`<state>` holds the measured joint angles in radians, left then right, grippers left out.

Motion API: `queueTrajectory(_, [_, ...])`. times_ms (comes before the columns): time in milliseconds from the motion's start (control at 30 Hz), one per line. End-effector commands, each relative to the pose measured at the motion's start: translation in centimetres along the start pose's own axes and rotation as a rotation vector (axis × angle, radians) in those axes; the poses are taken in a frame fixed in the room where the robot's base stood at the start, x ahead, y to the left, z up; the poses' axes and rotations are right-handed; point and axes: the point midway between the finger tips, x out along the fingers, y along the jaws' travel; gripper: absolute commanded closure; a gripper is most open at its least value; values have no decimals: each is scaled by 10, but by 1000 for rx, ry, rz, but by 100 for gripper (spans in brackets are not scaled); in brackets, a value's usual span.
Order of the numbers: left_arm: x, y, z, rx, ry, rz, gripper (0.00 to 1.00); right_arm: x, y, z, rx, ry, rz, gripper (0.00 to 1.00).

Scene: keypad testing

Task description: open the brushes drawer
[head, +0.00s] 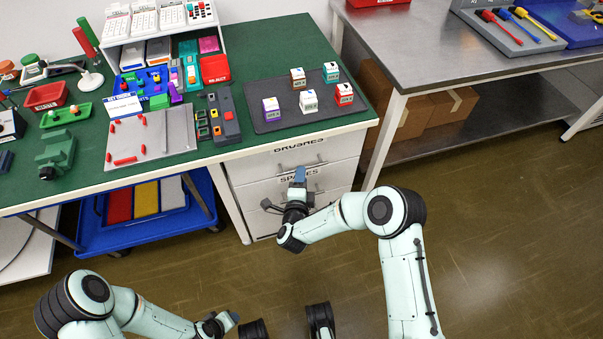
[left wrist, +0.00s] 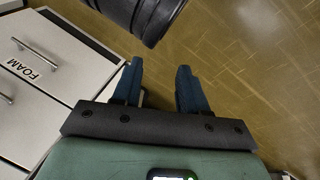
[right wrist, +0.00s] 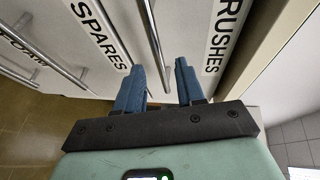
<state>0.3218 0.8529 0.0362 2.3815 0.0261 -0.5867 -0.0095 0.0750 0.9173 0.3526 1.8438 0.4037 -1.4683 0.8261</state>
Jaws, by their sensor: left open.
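The brushes drawer (head: 258,168) is the top drawer of a white cabinet under the green-topped bench and looks shut. Its label shows in the right wrist view (right wrist: 226,36). Its bar handle (right wrist: 151,35) runs down toward the gap between my right fingertips; I cannot tell whether they touch it. My right gripper (right wrist: 159,66) is open, and in the head view it is in front of the cabinet (head: 299,172), partly covering the drawer fronts. My left gripper (left wrist: 157,70) is open and empty, low over the floor at the bottom of the head view (head: 232,317).
The spares drawer (right wrist: 82,45) is just below the brushes drawer, with its own handle; the foam drawer (left wrist: 22,68) is lower. A dark mat (head: 270,123) with several small boxes lies above. A metal table (head: 440,45) stands right. The floor in front is clear.

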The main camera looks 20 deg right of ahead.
Motion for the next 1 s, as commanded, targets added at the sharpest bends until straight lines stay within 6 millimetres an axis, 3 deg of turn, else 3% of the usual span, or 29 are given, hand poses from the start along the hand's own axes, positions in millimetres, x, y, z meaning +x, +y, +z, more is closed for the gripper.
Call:
queueTrajectory(200, [7,-2,-10,-2,31,-2,57,24,1,0,0,0,1,62])
queueTrajectory(567, [8,-3,-12,-2,36,-2,57,28,0,0,-1,-1,1,62])
queueTrajectory(667, [8,-3,-12,-2,36,-2,57,28,0,0,-1,-1,1,94])
queueTrajectory(700, [8,-2,-12,-2,35,-2,57,28,0,0,-1,-1,1,100])
queueTrajectory(1000, [8,-2,-12,-2,35,-2,57,29,0,-1,-1,-1,1,100])
